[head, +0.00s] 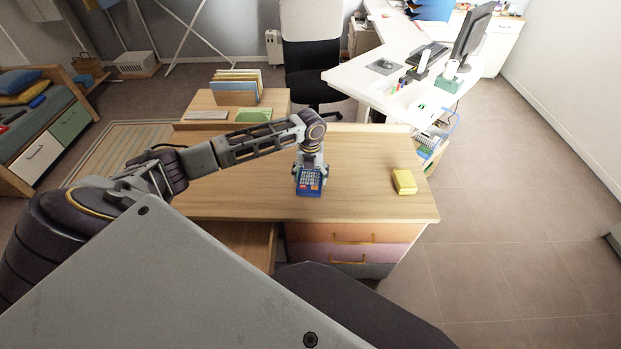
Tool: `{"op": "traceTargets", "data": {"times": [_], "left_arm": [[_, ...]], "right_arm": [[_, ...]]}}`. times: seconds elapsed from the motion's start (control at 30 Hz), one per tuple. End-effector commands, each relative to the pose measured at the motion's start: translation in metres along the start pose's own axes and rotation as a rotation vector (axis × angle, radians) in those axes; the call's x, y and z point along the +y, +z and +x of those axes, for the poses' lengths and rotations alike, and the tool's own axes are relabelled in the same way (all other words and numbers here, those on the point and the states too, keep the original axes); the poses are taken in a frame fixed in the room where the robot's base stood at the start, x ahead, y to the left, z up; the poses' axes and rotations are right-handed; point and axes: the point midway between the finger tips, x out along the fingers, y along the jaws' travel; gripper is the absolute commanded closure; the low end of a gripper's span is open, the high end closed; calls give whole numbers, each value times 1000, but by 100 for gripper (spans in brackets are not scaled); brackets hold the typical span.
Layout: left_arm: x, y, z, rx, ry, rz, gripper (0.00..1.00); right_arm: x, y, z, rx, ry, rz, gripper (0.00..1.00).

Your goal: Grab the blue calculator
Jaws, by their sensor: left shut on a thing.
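The blue calculator (309,180) is at the middle of the wooden desk (240,196), its keys facing up and toward me. My left gripper (311,163) reaches in from the left and is shut on the calculator's far end. The fingertips are partly hidden by the wrist and the calculator. I cannot tell whether the calculator rests on the desk or is slightly above it. My right gripper is not in view.
A yellow block (404,181) lies on the desk's right side. A file holder (237,88) stands on a wooden surface behind. An office chair (311,55) and a white desk (400,60) with a monitor (473,35) are farther back. The floor at right is clear.

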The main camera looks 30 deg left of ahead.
Motion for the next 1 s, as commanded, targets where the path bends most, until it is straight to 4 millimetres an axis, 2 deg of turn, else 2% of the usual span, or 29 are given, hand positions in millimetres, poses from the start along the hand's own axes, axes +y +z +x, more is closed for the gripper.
{"op": "traceTargets", "data": {"times": [0.17, 0.37, 0.8, 1.0], "left_arm": [[0, 0, -3, -1, -1, 0, 50], [0, 1, -18, -2, 0, 0, 50], [0, 1, -81, -2, -1, 0, 50], [0, 1, -97, -1, -1, -1, 50]], "right_arm": [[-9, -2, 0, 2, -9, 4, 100], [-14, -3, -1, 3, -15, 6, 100], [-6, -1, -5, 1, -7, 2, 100], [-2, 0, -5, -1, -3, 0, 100]]}}
